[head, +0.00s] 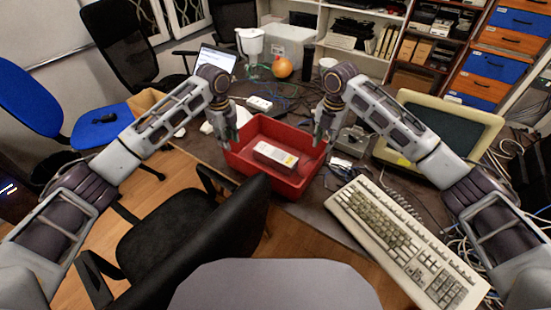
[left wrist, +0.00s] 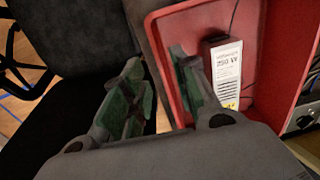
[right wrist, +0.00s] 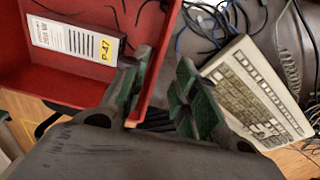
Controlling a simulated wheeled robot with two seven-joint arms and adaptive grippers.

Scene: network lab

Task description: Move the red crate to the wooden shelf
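The red crate (head: 240,163) sits at the table's near edge in the head view, with a white-labelled box (head: 275,155) inside. My left gripper (head: 228,142) is at the crate's left wall. In the left wrist view, its fingers are spread, one on each side of the red wall (left wrist: 160,75). My right gripper (head: 322,140) is at the right wall. In the right wrist view, its fingers are apart with the red wall (right wrist: 158,60) between them, nearer the inner finger. A brown shelf unit (head: 440,45) holding boxes stands at the back right; I cannot tell if it is the wooden shelf.
A beige keyboard (head: 405,240) and an old monitor (head: 440,130) are right of the crate. Cables, a power strip (head: 259,103) and an orange ball (head: 282,68) lie behind it. A black chair (head: 190,235) stands close in front, at the left.

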